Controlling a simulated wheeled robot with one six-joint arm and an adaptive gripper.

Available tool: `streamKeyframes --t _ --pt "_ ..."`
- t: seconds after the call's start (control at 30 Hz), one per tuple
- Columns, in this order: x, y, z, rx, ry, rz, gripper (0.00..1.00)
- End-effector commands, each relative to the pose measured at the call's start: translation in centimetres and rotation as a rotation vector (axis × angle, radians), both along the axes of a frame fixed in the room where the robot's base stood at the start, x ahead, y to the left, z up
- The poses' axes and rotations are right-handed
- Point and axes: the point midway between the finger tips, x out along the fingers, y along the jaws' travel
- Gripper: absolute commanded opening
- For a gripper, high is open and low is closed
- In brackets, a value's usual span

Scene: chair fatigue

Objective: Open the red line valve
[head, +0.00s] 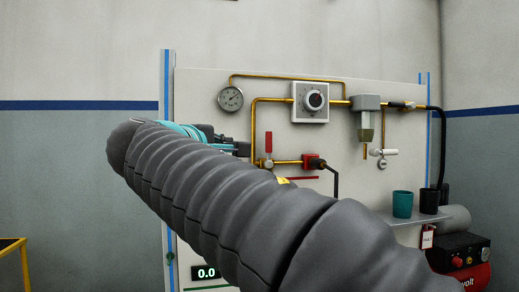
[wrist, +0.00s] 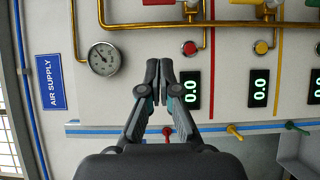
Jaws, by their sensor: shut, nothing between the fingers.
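A red lever (head: 268,143) stands upright above a brass pipe on the panel in the head view. In the wrist view, a red handle (wrist: 168,132) sits on a blue line and shows between my finger links, partly hidden. A red knob (wrist: 190,48) lies right of my fingertips, beside a 0.0 display. I cannot tell which of these is the red line valve. My gripper (wrist: 160,76) is shut and empty, its fingertips together in front of the panel. In the head view my gripper (head: 242,149) is mostly hidden by my arm, left of the red lever.
A gauge (wrist: 104,59) and a blue AIR SUPPLY label (wrist: 49,82) are at the left. Yellow (wrist: 234,130) and green (wrist: 297,127) handles share the blue line. Teal (head: 402,204) and dark (head: 429,202) cups stand on a shelf. A compressor (head: 460,262) is at the right.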

Motion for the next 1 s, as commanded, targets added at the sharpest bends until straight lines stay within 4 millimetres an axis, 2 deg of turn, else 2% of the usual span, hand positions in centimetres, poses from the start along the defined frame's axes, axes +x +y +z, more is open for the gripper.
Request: streamKeyframes --t 0.33,0.47,0.57,1.0 --pt "0.1 0.0 0.1 -0.002 -0.003 -0.001 0.00" --pt "0.8 -0.3 0.1 -0.003 -0.001 -0.003 0.00" --pt "2.0 -0.7 0.1 -0.002 -0.002 -0.004 0.00" --pt "9.7 -3.2 0.2 -0.002 -0.002 -0.003 0.00"
